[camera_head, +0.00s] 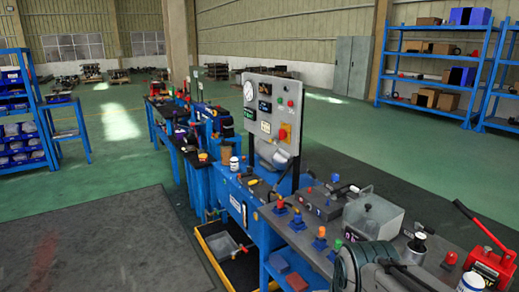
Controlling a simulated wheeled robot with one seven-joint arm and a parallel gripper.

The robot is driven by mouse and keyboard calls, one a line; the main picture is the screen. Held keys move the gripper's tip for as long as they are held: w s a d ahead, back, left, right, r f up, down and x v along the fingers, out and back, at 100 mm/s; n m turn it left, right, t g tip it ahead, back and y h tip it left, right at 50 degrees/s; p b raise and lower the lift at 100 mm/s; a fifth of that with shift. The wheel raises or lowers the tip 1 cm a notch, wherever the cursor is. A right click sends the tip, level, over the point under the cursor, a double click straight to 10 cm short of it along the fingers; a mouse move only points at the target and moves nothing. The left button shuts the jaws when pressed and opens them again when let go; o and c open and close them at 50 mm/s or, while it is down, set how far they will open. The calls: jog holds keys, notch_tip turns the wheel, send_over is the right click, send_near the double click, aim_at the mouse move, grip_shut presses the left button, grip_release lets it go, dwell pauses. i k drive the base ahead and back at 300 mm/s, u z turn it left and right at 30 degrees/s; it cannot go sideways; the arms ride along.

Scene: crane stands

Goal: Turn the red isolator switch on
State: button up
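The red isolator switch (283,133) shows as a small red knob on a yellow plate. It is at the lower right of the upright grey control panel (255,130), in the middle of the view. It is too small to tell which way the knob points. The panel also bears a round white gauge (249,91), dark displays and small coloured buttons. It stands on dark posts above a blue workbench (245,205). My gripper is not in view, and nothing is seen touching the switch.
A bench (335,235) with knobs, a clear box (372,215) and a red-handled tool (490,265) fills the lower right. A yellow-edged tray (225,250) lies below the panel. Green floor at left is open.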

aim_at(283, 134)
jog(key=u, duration=0.65)
jog(key=i, duration=0.7)
jog(key=u, duration=0.8)
jog(key=i, duration=0.85)
jog(key=z, duration=0.85)
jog(key=i, duration=0.75)
jog(key=z, duration=0.85)
